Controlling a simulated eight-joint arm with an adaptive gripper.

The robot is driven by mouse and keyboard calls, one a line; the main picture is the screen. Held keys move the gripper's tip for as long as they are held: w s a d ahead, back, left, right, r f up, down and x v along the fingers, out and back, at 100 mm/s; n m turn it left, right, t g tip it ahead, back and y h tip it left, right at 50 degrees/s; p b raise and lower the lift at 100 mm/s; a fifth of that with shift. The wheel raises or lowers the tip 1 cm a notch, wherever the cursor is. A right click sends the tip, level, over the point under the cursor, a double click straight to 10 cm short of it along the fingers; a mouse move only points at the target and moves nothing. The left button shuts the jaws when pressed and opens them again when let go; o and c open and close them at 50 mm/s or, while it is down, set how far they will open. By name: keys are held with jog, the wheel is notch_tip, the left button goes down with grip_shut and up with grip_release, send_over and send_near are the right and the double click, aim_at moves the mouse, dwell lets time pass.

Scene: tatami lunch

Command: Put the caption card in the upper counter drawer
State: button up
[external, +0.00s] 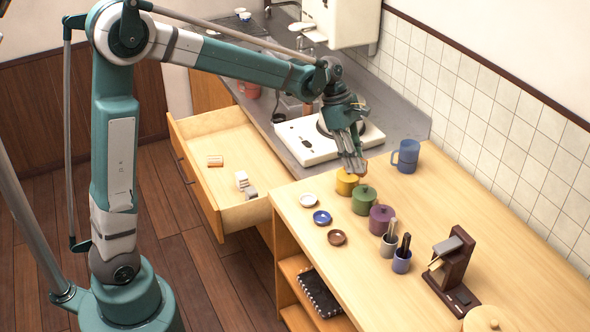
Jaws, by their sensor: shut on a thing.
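The upper counter drawer (228,137) is pulled open at the left of the counter, and several small things lie inside. My gripper (354,165) is over the counter, to the right of the open drawer and just above the yellow lidded pot (347,183). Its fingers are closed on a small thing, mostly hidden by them. A tan edge (364,162) shows beside the fingertips and seems to be the caption card. I cannot make out its face, or whether the fingers touch the pot.
Green (364,201) and purple (381,219) pots, small dishes (322,217) and utensil cups (401,262) stand on the wooden counter. A blue mug (406,157) is behind. A dark stand (452,266) is at right.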

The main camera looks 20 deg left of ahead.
jog(key=w+a+n+b, duration=0.1)
jog(key=w+a, duration=0.3)
jog(key=a, duration=0.3)
jog(key=w+a+n+b, duration=0.1)
jog(key=w+a, duration=0.3)
jog(key=a, duration=0.3)
jog(key=n+t+b, duration=0.3)
jog(key=n+b, duration=0.1)
jog(key=n, duration=0.2)
send_over(235, 198)
jog(key=s+d, duration=0.3)
jog(key=s, duration=0.2)
notch_tip(235, 198, down, 30)
jog(key=shift+w+a+f, duration=0.15)
jog(key=shift+w+f, duration=0.05)
jog(key=shift+f, duration=0.4)
jog(key=shift+f+b, duration=0.8)
jog(key=shift+f, duration=2.3)
jog(key=shift+f+b, duration=0.5)
jog(key=shift+f, duration=1.4)
